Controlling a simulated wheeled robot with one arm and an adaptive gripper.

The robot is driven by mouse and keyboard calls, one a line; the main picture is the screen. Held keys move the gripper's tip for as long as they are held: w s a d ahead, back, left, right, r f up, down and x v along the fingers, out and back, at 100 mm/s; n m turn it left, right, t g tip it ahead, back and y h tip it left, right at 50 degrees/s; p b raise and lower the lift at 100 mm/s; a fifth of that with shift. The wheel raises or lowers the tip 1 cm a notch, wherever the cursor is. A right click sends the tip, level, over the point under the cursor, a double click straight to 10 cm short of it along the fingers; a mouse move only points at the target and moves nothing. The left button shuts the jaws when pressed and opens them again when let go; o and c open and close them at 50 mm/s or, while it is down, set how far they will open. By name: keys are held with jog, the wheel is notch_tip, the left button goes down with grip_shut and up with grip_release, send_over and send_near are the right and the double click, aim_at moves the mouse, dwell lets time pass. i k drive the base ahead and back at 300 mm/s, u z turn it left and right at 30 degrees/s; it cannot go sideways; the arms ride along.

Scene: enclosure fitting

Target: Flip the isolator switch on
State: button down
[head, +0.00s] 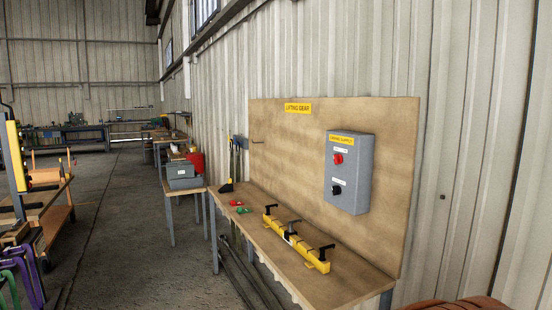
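Each has a small white label too small to read. I cannot tell from the picture which way either switch is set, or which label names the isolator. Nothing touches the box. My gripper is not in view.
Below the box, a wooden bench (350,285) holds a yellow lifting beam (296,240) with black hooks, and red (235,203) and green (243,210) shackles. A grey toolbox (183,176) stands beyond. A reddish-brown rounded thing (455,304) shows at lower right. The aisle floor (120,220) is clear.

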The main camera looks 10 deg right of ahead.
aim_at(337, 160)
jog(key=u, duration=0.55)
jog(key=i, duration=2.65)
jog(key=z, duration=0.25)
